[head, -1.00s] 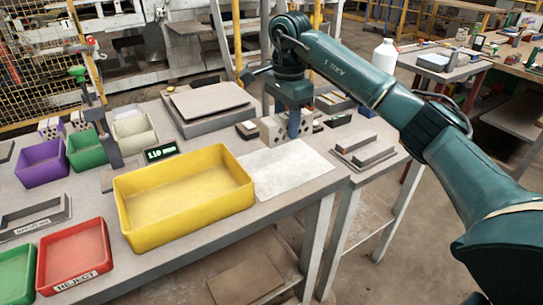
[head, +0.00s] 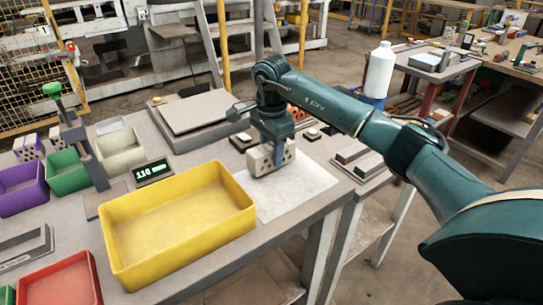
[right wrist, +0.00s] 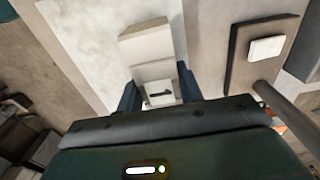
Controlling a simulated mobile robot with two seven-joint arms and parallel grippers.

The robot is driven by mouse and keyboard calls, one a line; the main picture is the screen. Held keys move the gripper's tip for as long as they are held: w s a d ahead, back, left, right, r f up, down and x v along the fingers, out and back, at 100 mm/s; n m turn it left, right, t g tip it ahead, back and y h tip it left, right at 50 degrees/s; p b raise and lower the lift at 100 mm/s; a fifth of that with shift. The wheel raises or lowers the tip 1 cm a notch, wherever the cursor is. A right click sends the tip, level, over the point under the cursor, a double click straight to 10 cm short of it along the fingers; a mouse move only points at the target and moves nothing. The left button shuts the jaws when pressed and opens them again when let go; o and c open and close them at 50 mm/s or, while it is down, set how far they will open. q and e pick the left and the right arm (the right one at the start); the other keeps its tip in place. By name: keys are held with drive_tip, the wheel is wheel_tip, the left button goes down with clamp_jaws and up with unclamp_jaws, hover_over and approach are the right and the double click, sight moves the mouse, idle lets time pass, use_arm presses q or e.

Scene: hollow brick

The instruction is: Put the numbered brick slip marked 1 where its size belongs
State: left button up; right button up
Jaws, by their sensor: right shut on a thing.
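My right gripper (head: 274,157) is shut on a pale brick slip (head: 258,161) with dark holes, at the far part of a white sheet (head: 295,188). In the right wrist view, the blue fingers (right wrist: 159,90) grip the slip (right wrist: 145,45) from both sides. A small white label on it bears one dark stroke, like a 1 lying sideways. I cannot tell whether the slip touches the sheet. A small display (head: 153,171) reads 110 mm. A purple bin (head: 22,190), green bin (head: 68,174) and cream bin (head: 120,152) stand at the left. My left gripper is not in view.
A red bin (head: 62,285) is at the lower left. A flat grey plate (head: 198,112) lies behind. Dark pads with pale pieces (head: 241,141) flank the gripper. Bars (head: 360,160) lie on a side stand.

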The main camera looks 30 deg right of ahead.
sight(271, 146)
drive_tip(key=shift+f, duration=0.75)
drive_tip(key=shift+f, duration=0.1)
drive_tip(key=o, duration=1.1)
drive_tip(key=shift+o, duration=0.2)
wheel_tip(271, 146, up, 12)
drive_tip(key=shift+r, duration=0.15)
